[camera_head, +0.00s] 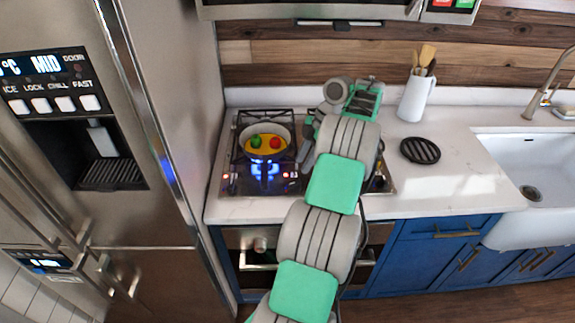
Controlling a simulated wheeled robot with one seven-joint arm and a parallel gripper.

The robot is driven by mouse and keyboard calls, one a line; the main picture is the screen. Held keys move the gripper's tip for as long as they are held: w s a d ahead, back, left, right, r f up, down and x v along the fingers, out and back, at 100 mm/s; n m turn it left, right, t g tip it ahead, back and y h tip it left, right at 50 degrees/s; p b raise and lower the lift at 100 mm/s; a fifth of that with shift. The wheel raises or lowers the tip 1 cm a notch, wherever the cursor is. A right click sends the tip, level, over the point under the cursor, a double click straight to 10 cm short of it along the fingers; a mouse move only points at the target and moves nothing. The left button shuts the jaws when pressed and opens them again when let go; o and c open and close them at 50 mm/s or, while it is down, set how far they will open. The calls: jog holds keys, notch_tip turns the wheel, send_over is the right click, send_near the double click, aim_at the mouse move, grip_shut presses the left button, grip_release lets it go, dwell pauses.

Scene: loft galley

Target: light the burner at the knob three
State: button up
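The gas cooktop (228,187) is set in the white counter, left of centre. A blue flame (264,172) shows at its front left, just below the pan. Small red lights (290,175) glow near the cooktop's front edge. A dark knob-like part (379,181) shows at the front right, beside my arm. I cannot tell which knob is knob three; my arm hides much of the cooktop's middle and right. My gripper (307,155) appears only as a grey part left of my forearm, over the cooktop. Its fingertips and any contact are unclear.
A pan (285,153) with red and green pieces sits on the left burner grate. A round black trivet (420,150) lies on the counter right of the cooktop. A white utensil jug (413,100) stands behind it. The sink (508,180) is at right, the steel fridge (175,90) at left.

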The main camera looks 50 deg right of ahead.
aim_at(295, 183)
jog(key=b+x, duration=0.4)
jog(key=x, duration=0.1)
jog(key=b+x, duration=0.2)
jog(key=b, duration=0.1)
jog(key=shift+s+d+f, duration=0.2)
jog(key=shift+s+f, duration=0.1)
jog(key=shift+w+a+f, duration=0.1)
jog(key=shift+a+f, duration=0.05)
jog(key=shift+f, duration=0.1)
jog(key=shift+c, duration=0.6)
grip_shut()
